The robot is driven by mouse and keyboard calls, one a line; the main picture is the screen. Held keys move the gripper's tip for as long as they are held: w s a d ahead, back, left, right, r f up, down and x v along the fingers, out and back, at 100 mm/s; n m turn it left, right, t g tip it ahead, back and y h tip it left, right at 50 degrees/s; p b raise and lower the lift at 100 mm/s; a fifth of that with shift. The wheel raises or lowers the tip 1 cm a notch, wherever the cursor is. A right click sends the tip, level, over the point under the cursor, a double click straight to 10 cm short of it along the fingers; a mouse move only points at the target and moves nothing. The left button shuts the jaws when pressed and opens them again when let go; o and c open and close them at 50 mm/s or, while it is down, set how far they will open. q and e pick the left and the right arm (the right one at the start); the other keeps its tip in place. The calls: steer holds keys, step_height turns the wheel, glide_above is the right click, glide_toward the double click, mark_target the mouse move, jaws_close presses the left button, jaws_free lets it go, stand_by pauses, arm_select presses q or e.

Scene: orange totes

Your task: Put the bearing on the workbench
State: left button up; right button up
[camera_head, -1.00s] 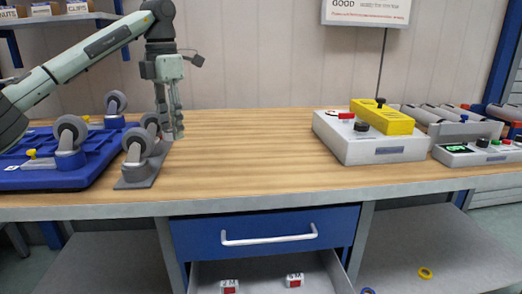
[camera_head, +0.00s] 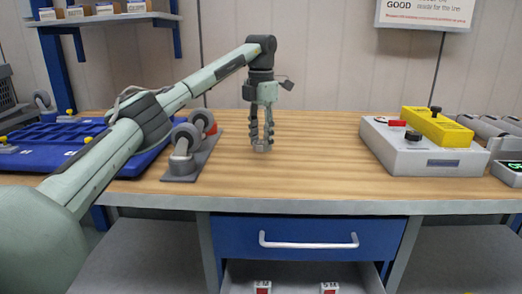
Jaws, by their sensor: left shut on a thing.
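The workbench (camera_head: 320,150) has a wooden top with a grey front edge, and its middle is bare. My left gripper (camera_head: 262,146) reaches in from the left and points straight down, low over the middle of the top. Its fingers are shut on a small grey thing, apparently the bearing, which they mostly hide. I cannot tell whether it touches the wood. My right gripper is not in view.
Caster wheels on a grey plate (camera_head: 187,170) stand left of the gripper, beside a blue tray (camera_head: 130,160). A white box (camera_head: 410,158) with a yellow block (camera_head: 437,126) stands at right.

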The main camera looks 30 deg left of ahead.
mark_target(261, 142)
arm_select(q)
steer(key=shift+f, duration=1.95)
steer(key=shift+f, duration=0.15)
steer(key=o, duration=1.2)
step_height(261, 142, up, 12)
steer(key=shift+r, duration=0.2)
